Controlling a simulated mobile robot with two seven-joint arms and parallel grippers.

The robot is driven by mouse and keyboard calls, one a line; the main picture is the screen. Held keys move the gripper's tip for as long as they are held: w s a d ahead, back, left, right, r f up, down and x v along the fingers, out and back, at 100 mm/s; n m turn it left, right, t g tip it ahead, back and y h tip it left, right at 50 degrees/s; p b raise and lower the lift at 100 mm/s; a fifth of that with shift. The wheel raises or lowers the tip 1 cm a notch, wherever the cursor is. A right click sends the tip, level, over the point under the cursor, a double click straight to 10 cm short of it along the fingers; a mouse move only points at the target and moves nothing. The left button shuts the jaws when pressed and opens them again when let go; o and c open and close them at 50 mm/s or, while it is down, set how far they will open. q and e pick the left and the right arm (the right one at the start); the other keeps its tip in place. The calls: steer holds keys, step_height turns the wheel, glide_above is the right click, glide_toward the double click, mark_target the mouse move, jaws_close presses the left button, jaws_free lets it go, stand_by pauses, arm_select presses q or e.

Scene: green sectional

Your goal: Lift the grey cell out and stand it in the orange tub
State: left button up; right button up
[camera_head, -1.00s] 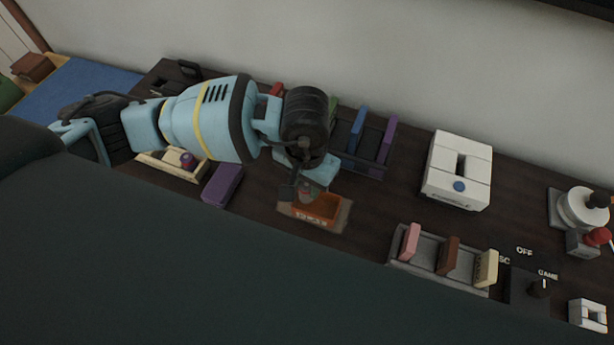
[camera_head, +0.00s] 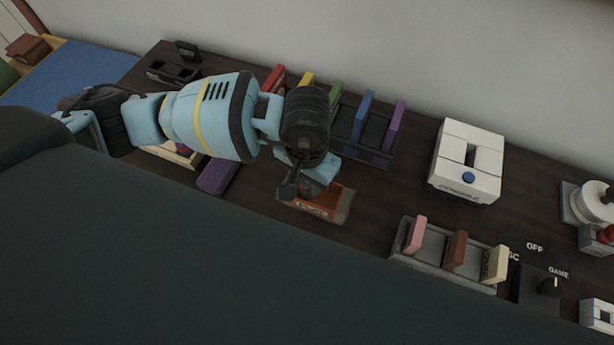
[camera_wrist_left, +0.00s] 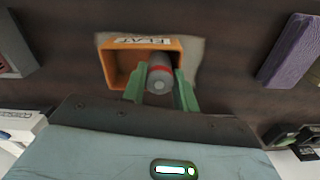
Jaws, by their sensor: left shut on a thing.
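The orange tub (camera_head: 335,203) stands on the dark table, and its label side faces me in the head view. It also shows in the left wrist view (camera_wrist_left: 107,64). The grey cell (camera_wrist_left: 160,77), with a red band, is between the green fingers of my left gripper (camera_wrist_left: 160,92), which is shut on it. In the wrist view the cell overlaps the right part of the tub's opening; I cannot tell whether it touches the floor of the tub. In the head view my left gripper (camera_head: 308,188) is at the tub and hides the cell. My right gripper is not in view.
A purple block (camera_head: 218,177) lies left of the tub. A rack with several coloured slabs (camera_head: 362,115) stands behind it. A grey holder (camera_head: 432,250) with pink, brown and cream slabs is at the right front. A white box (camera_head: 467,160) stands further right.

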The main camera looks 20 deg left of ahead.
arm_select(q)
steer(key=o, duration=1.1)
steer(key=shift+r, duration=3.95)
